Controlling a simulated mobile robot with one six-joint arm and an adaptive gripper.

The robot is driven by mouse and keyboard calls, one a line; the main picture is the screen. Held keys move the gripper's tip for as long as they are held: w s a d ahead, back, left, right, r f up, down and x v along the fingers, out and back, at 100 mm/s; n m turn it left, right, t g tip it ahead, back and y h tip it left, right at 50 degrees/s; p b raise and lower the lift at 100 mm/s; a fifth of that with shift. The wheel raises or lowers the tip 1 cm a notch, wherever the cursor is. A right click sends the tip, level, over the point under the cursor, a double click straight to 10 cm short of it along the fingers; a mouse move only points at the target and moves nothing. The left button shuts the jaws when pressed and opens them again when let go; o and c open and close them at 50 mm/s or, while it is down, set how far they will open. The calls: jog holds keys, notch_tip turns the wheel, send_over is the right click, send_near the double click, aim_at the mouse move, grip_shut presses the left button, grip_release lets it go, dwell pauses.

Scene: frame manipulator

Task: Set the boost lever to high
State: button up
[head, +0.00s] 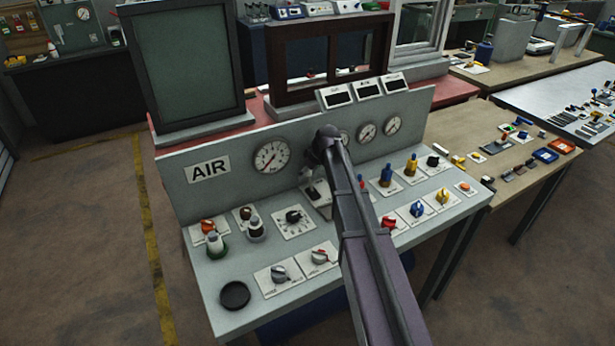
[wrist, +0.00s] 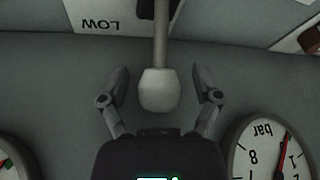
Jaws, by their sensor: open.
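The boost lever (wrist: 159,91) shows in the wrist view as a thin rod with a pale, rounded knob. A plate marked LOW (wrist: 101,22) lies at the rod's base, upside down in this view. My gripper (wrist: 164,70) is open, with one finger on each side of the lever and a visible gap to both. How deep the knob sits between the fingers is hard to tell. In the head view, the lever's plate (head: 317,193) is at the middle of the console, partly hidden by my arm. The gripper is mostly hidden there too.
The console's back panel holds an AIR sign (head: 208,169) and a large gauge (head: 272,157) left of my arm. A dial (head: 293,221) and several knobs stand around the lever. Yellow and blue handles (head: 411,165) rise to the right. A gauge (wrist: 270,150) is close in the wrist view.

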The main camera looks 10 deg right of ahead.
grip_shut()
dwell(0.3)
